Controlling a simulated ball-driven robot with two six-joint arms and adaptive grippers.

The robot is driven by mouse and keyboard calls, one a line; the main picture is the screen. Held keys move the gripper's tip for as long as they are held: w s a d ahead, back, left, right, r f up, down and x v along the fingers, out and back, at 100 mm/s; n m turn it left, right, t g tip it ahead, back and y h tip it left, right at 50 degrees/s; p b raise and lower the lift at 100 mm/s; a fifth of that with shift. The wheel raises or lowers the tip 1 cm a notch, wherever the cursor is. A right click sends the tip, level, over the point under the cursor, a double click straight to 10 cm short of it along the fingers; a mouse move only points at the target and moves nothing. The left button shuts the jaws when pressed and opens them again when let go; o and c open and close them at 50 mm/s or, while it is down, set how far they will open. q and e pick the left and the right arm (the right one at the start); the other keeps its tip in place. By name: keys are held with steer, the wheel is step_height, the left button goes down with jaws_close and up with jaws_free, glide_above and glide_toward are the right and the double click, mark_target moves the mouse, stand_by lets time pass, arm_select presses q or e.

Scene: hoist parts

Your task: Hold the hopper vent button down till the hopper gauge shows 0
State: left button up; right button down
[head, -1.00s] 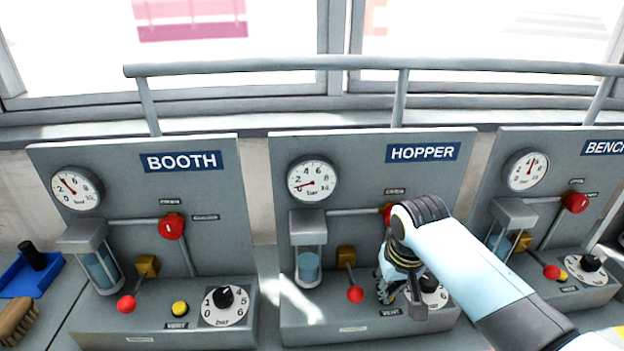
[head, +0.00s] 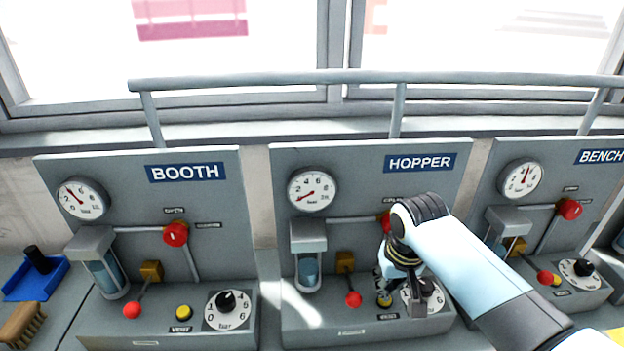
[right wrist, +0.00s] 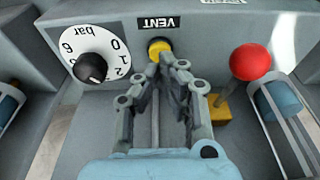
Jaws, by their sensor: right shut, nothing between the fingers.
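The hopper panel (head: 300,160) stands in the middle of the head view. Its round gauge (head: 312,191) has its needle pointing to the lower left, near the low end of the scale; the exact reading is too small to tell. The yellow hopper vent button (head: 384,300) is on the panel's base; it also shows in the right wrist view (right wrist: 158,47) beside the VENT label. My right gripper (right wrist: 170,62) is shut and empty, its fingertips at the near edge of the button. I cannot tell whether they press it. My left gripper is not in view.
A black dial (right wrist: 91,68) and a red-knobbed lever (right wrist: 250,62) flank the vent button closely. A red valve knob is partly hidden behind my right arm. The booth panel (head: 110,180) stands left, the bench panel (head: 560,200) right. A rail (head: 300,79) runs behind.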

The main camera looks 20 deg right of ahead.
steer(key=shift+r, duration=2.3)
steer(key=shift+s, duration=0.1)
steer(key=s+a+r, duration=0.2)
steer(key=s+r, duration=0.1)
steer(key=s, duration=0.6)
steer(key=shift+s+a, duration=0.2)
steer(key=shift+s, duration=0.1)
